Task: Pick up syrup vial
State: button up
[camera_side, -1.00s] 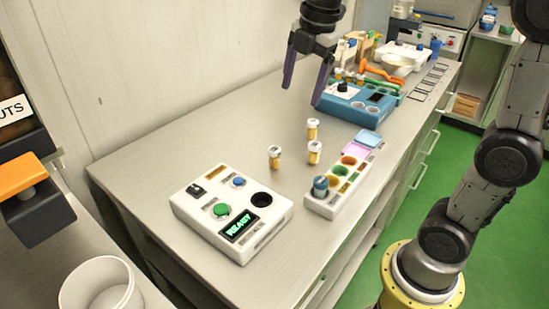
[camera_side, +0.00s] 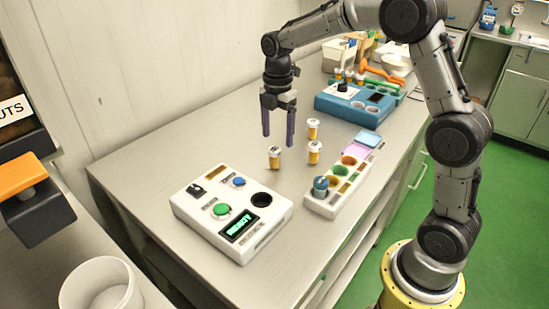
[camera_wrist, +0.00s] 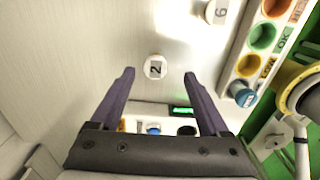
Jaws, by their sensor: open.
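Three amber vials with white caps stand upright on the bench in the side view: a left one (camera_side: 274,158), a right one (camera_side: 314,154) and a back one (camera_side: 312,130). My gripper (camera_side: 278,141) is open and points down above the left vial, with nothing held. In the wrist view, a white cap marked 2 (camera_wrist: 155,67) shows between and slightly past the open fingertips (camera_wrist: 158,75). A cap marked 6 (camera_wrist: 216,12) is at the top edge. I cannot tell which one is the syrup vial.
A white box (camera_side: 184,205) with buttons and a lit READY display stands in front. A white tray (camera_side: 322,208) with coloured wells and a blue-capped vial (camera_side: 320,187) stands to the right. A blue device (camera_side: 345,107) is behind. Bare bench lies left.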

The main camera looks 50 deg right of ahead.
aim_at(274, 149)
jog(key=shift+w+a+f, duration=0.15)
jog(key=shift+f, duration=1.3)
jog(key=shift+w+a+f, duration=0.1)
jog(key=shift+w+f, duration=0.05)
jog(key=shift+f, duration=1.25)
jog(key=shift+c, duration=0.3)
grip_shut()
